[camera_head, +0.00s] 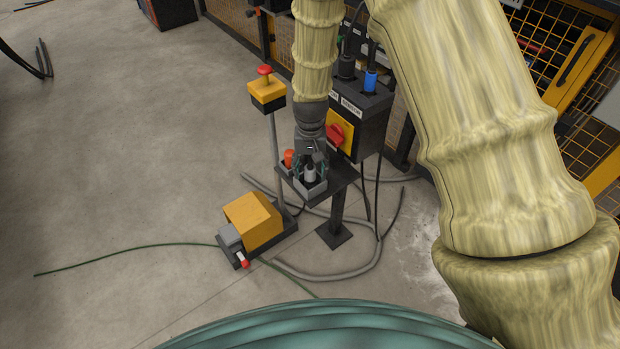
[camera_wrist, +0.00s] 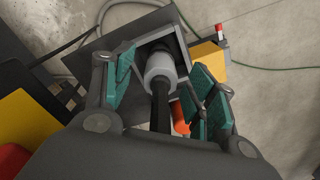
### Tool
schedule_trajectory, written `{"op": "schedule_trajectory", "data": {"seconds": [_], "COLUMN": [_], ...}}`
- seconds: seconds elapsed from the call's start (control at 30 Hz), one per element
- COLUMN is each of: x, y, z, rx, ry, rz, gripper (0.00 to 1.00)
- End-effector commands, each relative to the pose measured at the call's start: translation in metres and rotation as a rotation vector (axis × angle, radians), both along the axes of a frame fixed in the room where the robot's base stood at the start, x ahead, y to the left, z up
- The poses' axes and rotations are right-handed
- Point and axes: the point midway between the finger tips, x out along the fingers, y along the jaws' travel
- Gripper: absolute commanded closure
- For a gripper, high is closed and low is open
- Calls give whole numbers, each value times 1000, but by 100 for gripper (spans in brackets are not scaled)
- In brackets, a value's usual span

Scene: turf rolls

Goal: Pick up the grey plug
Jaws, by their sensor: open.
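The grey plug (camera_head: 310,174) stands in a small grey open tray (camera_head: 314,191) on a dark stand. In the wrist view, the grey plug (camera_wrist: 160,69) is a pale cylinder with a black lower part running toward my wrist. My gripper (camera_head: 311,160) points down over the tray. Its teal finger pads are spread apart in the wrist view, with the plug between them (camera_wrist: 163,84). I see a gap on the right side of the plug, and no clear contact on the left. The plug's lower end is hidden in the tray.
An orange-red plug (camera_head: 289,158) stands beside the grey one, close to my fingers. A dark control box with a red switch (camera_head: 335,136) is just right of my gripper. A yellow emergency-stop post (camera_head: 267,92) and a yellow floor unit (camera_head: 252,221) are left. Grey hoses lie on the floor.

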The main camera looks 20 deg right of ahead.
Motion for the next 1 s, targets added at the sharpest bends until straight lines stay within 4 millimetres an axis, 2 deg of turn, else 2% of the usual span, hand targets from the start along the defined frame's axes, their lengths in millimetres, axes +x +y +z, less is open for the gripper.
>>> {"op": "schedule_trajectory", "data": {"seconds": [0.1, 0.33, 0.6, 0.63, 1.0], "x": [1, 1, 0, 0, 1], "y": [0, 0, 0, 0, 0], "z": [-9, -10, -10, -10, -3], "rx": [0, 0, 1, 1, 0], "ry": [-1, -2, -1, -1, -3], "rz": [0, 0, 0, 0, 0], "gripper": [43, 45, 94, 96, 97]}}
